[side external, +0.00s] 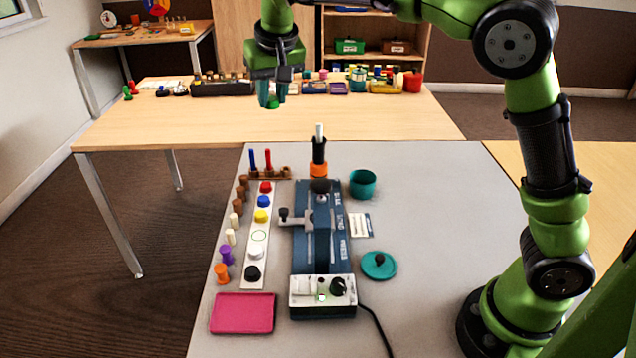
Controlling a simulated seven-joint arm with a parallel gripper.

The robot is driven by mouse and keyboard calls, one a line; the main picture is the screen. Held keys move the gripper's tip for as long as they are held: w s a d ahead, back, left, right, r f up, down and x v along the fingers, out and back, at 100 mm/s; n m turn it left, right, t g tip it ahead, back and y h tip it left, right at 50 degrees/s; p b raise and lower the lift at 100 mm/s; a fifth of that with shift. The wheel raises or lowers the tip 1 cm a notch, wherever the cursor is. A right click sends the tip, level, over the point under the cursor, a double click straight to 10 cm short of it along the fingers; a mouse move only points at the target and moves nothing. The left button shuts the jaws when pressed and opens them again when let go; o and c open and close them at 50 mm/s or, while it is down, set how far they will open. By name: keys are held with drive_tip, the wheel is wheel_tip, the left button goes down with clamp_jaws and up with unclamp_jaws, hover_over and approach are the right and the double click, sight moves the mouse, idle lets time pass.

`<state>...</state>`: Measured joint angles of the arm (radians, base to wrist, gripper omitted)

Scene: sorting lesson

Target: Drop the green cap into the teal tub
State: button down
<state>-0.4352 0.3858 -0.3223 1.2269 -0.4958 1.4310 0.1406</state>
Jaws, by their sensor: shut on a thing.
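My gripper (273,97) is high over the far edge of the grey table, above and left of the teal tub. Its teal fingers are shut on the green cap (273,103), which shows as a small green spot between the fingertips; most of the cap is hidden. The teal tub (362,184) stands open on the grey table, right of the blue machine. A teal lid with a dark knob (379,264) lies apart from the tub, nearer the camera.
A blue machine (318,230) with a black and orange post (319,160) stands left of the tub. Pegs, a pink tray (243,313) and a cable lie around. The table right of the tub is clear.

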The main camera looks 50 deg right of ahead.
drive_tip(key=s+d+m+g+h, duration=0.1)
drive_tip(key=s+d+m, duration=0.25)
drive_tip(key=d, duration=0.85)
drive_tip(key=s+d+m+g+h, duration=0.1)
drive_tip(key=s+d+m, duration=0.25)
drive_tip(key=d, duration=0.85)
drive_tip(key=shift+a+f, duration=0.15)
drive_tip(key=shift+f, duration=5.9)
drive_tip(key=shift+a+f, duration=0.15)
drive_tip(key=shift+f, duration=5.9)
drive_tip(key=c, duration=0.8)
unclamp_jaws()
drive_tip(key=shift+r, duration=0.15)
